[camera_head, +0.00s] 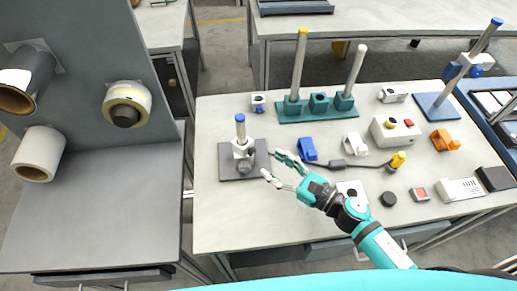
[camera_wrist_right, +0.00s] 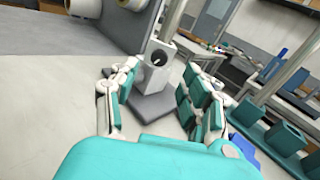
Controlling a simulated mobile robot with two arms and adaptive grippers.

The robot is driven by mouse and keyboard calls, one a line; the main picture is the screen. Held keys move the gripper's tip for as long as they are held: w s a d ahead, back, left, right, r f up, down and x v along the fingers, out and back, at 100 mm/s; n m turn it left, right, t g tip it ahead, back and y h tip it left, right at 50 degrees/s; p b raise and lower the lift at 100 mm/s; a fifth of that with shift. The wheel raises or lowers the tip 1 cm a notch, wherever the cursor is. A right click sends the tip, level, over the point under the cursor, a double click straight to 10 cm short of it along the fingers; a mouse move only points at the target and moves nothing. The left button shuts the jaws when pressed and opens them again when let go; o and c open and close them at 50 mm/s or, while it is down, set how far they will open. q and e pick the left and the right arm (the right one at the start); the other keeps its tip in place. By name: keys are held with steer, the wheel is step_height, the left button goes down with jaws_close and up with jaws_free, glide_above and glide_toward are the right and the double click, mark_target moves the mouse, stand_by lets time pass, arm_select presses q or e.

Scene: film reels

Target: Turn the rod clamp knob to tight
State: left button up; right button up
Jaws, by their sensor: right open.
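A light grey rod clamp (camera_head: 241,149) sits on a short upright blue-tipped rod (camera_head: 240,127) on a dark grey base plate (camera_head: 230,166), at the left of the bench. The knob's setting is too small to read. My right gripper (camera_head: 274,165) is open and empty, just right of the clamp and apart from it. In the wrist view its fingers (camera_wrist_right: 160,84) frame the base plate.
A blue clip (camera_head: 307,149) lies just right of my gripper. A teal stand (camera_head: 303,115) with tall rods is behind. A second rod stand on a blue base (camera_head: 430,108), a cable, boxes and small parts fill the right. The bench's front left is clear.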

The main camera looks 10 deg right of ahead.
mark_target(254, 152)
steer(key=p+x, duration=0.1)
steer(key=x, duration=0.3)
steer(key=shift+w+a+r, duration=0.1)
steer(key=shift+w+a, duration=0.1)
steer(key=shift+w, duration=0.05)
steer(key=shift+w+a, duration=0.25)
steer(key=shift+a, duration=0.05)
steer(key=shift+w+a, duration=0.2)
arm_select(q)
steer(key=shift+w+r, duration=0.5)
steer(key=shift+r, duration=0.35)
arm_select(e)
jaws_close()
